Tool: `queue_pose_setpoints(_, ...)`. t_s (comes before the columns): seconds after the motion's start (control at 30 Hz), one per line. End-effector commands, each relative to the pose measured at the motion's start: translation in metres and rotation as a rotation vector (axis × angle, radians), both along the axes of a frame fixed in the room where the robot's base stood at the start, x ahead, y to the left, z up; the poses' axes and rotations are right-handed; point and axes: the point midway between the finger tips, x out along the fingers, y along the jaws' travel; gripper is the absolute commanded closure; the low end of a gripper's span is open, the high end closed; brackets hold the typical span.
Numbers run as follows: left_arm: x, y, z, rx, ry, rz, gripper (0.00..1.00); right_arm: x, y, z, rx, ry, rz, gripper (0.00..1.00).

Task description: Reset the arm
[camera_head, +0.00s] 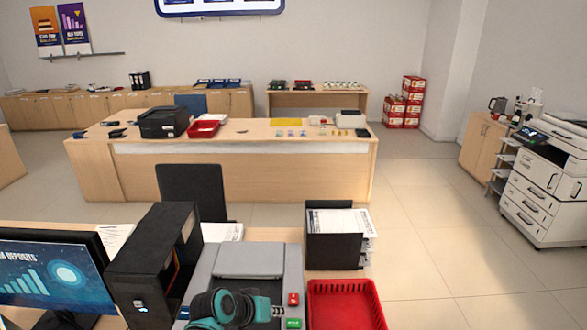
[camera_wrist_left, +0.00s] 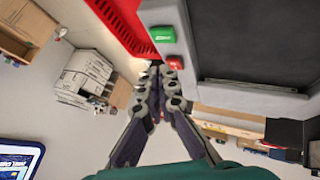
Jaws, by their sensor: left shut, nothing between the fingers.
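My left arm, teal and dark, comes in at the bottom of the head view. Its left gripper (camera_head: 277,309) is over the grey counter machine (camera_head: 250,262), close to the machine's red button (camera_head: 293,299) and green button (camera_head: 293,323). In the left wrist view the fingers of the left gripper (camera_wrist_left: 163,72) are closed together with nothing between them. The green button (camera_wrist_left: 162,34) and red button (camera_wrist_left: 175,62) show just beyond the tips there. I cannot tell whether the fingers touch the machine. My right gripper is in neither view.
A red basket (camera_head: 345,306) stands right of the machine, with a black paper holder (camera_head: 334,248) behind it. A black box-shaped unit (camera_head: 155,262) and a monitor (camera_head: 52,275) stand to the left. A black chair (camera_head: 193,188) is beyond the counter. Open floor lies to the right.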

Motion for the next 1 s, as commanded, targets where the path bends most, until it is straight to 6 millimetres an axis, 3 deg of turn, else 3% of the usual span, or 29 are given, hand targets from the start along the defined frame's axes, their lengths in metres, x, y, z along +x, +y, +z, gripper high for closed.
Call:
queue_pose_setpoints(0.03,-0.017,0.014,-0.006,0.039,-0.003,0.018,1.00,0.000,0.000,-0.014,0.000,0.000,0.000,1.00)
queue_pose_setpoints(0.3,-0.099,0.088,-0.023,0.267,-0.026,0.115,1.00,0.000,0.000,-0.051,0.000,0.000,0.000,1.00)
queue_pose_setpoints(0.5,-0.142,0.125,-0.041,0.386,-0.040,0.164,1.00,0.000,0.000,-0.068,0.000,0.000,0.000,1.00)
queue_pose_setpoints(0.67,-0.155,0.137,-0.046,0.428,-0.045,0.181,1.00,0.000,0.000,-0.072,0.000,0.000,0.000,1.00)
queue_pose_setpoints(1.0,-0.156,0.138,-0.046,0.431,-0.046,0.182,1.00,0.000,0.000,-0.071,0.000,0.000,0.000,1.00)
